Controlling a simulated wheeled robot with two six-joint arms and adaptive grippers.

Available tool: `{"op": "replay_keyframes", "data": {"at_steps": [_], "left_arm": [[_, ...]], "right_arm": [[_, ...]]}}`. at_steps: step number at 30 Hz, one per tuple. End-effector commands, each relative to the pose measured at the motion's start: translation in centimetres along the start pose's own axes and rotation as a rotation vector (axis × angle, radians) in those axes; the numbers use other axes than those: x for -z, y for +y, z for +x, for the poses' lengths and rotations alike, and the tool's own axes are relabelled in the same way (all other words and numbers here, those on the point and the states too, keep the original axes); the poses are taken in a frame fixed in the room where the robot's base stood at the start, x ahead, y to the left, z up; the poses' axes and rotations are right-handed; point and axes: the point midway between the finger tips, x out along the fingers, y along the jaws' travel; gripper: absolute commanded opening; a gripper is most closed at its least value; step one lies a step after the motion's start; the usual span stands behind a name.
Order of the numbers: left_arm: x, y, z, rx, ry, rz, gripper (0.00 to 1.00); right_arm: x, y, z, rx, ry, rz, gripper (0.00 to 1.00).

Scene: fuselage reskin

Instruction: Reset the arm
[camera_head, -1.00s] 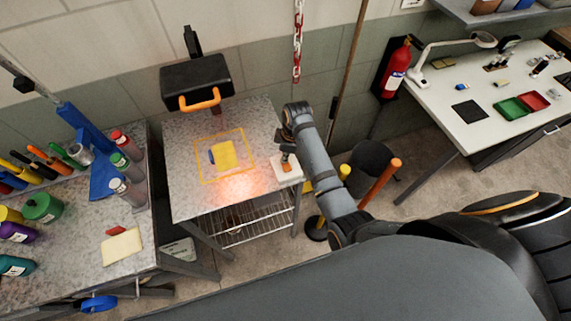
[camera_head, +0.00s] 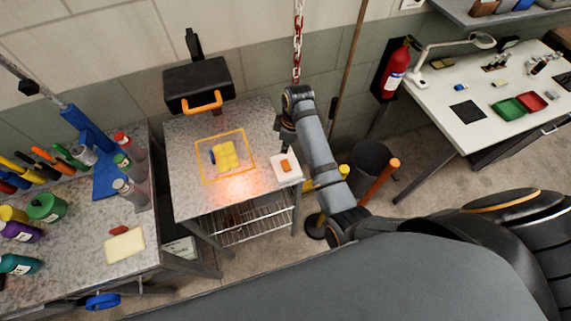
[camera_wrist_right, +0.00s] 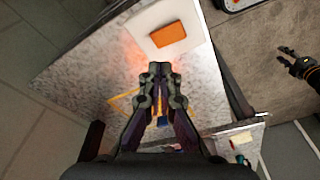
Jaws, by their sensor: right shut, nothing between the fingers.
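My right arm comes in from the right in the head view. Its gripper (camera_head: 286,133) is beside the back right edge of the small speckled table (camera_head: 185,133), above and behind a white pad (camera_head: 286,174) with an orange block (camera_head: 286,166) on it. In the right wrist view the gripper (camera_wrist_right: 161,78) has its fingertips together with nothing between them, apart from the orange block (camera_wrist_right: 169,35) on the white pad (camera_wrist_right: 145,22). What seems to be my left gripper (camera_wrist_right: 285,57) shows small at the right edge of that view; its jaw state is unclear. It is outside the head view.
A yellow patch (camera_head: 226,157) lies inside an orange outline on the small table. A black box with an orange handle (camera_head: 202,102) stands at its back. A bench with bottles (camera_head: 44,207) is on the left. A bin (camera_head: 371,160) stands right of the arm.

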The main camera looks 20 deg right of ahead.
Motion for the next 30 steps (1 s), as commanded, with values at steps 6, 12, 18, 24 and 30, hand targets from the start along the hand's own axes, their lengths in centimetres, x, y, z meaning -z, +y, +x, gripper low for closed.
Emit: {"op": "replay_keyframes", "data": {"at_steps": [6, 12, 18, 24, 30], "left_arm": [[0.0, 0.0, 0.0, 0.000, 0.000, 0.000, 0.40], [0.0, 0.0, 0.0, 0.000, 0.000, 0.000, 0.40], [0.0, 0.0, 0.0, 0.000, 0.000, 0.000, 0.40], [0.0, 0.0, 0.0, 0.000, 0.000, 0.000, 0.40], [0.1, 0.0, 0.0, 0.000, 0.002, 0.000, 0.40]], "right_arm": [[0.1, 0.0, -0.3, 0.000, 0.000, 0.000, 0.00], [0.1, 0.0, -0.3, 0.000, 0.000, 0.000, 0.00], [-0.2, -0.1, -0.2, -0.002, -0.001, 0.009, 0.00], [-6.3, -2.9, 0.6, -0.088, -0.019, 0.291, 0.00], [-11.9, -6.8, -0.9, -0.202, -0.001, 0.599, 0.00]]}}
